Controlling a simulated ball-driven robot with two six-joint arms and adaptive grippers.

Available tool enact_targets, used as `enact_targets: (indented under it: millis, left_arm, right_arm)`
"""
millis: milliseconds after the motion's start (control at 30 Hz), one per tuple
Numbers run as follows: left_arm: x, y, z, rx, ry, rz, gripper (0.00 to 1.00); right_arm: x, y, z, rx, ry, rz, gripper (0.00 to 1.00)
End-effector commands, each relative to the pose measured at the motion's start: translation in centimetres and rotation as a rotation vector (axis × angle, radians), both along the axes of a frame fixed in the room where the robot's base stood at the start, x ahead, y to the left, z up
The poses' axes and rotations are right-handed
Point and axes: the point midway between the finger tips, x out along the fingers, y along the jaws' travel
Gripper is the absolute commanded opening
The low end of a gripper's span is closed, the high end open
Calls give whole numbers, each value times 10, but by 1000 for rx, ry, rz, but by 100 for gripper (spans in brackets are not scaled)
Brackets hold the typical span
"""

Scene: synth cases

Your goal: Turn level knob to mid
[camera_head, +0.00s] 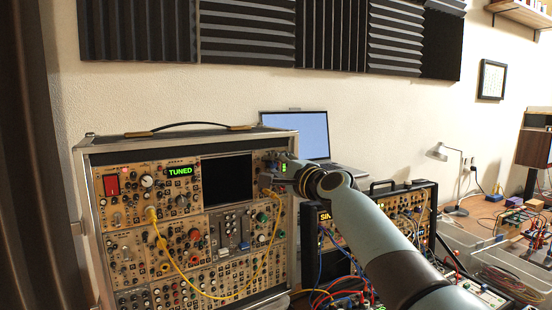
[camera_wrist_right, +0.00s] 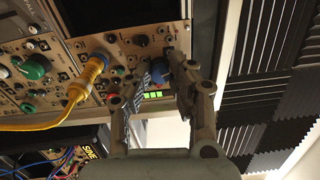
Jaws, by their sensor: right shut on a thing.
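The synth case (camera_head: 84,165) stands open against the wall, full of tan modules with knobs and jacks. My right gripper (camera_head: 272,172) is at the module in the case's upper right corner and hides most of it. In the right wrist view, my right gripper (camera_wrist_right: 161,76) has its two fingers closed around a blue knob (camera_wrist_right: 157,68) on that module. My left gripper is not in view.
A yellow cable (camera_head: 183,271) loops across the case front; its plug (camera_wrist_right: 88,76) sits close to my right gripper. A second case (camera_head: 414,187) with red and blue cables stands to the right, below my right arm. A laptop (camera_head: 300,133) is behind.

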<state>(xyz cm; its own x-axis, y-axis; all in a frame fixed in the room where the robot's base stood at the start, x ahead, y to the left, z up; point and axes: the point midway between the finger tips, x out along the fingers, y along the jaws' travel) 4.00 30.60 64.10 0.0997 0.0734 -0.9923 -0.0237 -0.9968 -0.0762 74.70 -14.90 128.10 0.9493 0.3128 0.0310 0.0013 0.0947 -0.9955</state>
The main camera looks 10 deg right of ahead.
Motion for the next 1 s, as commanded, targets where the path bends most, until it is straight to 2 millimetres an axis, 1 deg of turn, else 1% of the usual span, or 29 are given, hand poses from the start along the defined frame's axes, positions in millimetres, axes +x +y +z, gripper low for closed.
enact_targets:
  millis: [33,100,400,633,1000]
  left_arm:
    - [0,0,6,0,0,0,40]
    - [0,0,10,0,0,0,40]
    - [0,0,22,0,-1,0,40]
    - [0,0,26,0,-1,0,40]
    - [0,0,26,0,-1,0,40]
  right_arm:
    - [0,0,3,38,13,-1,0]
    - [0,0,3,91,31,-1,0]
    - [0,0,1,262,90,-1,0]
    - [0,0,0,324,112,-1,0]
    - [0,0,0,341,118,-1,0]
